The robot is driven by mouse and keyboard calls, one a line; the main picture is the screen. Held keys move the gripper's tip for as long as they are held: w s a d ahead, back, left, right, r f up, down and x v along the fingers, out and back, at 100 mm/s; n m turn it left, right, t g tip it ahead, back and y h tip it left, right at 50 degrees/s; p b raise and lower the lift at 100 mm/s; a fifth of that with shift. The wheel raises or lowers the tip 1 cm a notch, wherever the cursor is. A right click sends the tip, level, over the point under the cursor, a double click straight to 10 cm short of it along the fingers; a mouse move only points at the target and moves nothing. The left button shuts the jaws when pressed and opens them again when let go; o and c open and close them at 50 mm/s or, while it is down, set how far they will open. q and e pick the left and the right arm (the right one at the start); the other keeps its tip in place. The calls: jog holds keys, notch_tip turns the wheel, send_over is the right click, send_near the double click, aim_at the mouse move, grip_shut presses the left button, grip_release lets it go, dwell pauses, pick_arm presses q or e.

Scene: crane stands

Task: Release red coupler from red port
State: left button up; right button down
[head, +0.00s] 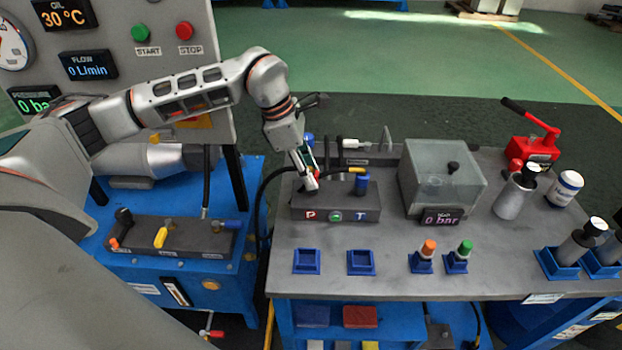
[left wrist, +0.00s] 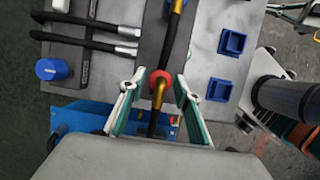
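In the left wrist view the red coupler (left wrist: 161,77) shows as a red ring with a yellow fitting and dark hose. It sits at the dark port block (left wrist: 151,38), between the two fingers of my left gripper (left wrist: 160,80). The fingers are apart, with a small gap seeming to show on each side of the red ring. In the head view my left gripper (head: 312,184) points down at the left end of the port block (head: 340,202), above the red P label (head: 310,216). The red port itself is hidden there. My right gripper is not in view.
A clear tank (head: 440,182) stands to the right. Two blue square holders (head: 307,261) (head: 361,262) lie in front, beside orange (head: 428,247) and green (head: 464,247) capped parts. Black hoses (left wrist: 95,35) run nearby.

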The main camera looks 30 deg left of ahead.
pick_arm(q)
jog(key=c, duration=0.6)
grip_shut()
jog(key=shift+r, duration=0.15)
jog(key=shift+r+p, duration=2.05)
jog(key=shift+r, duration=0.35)
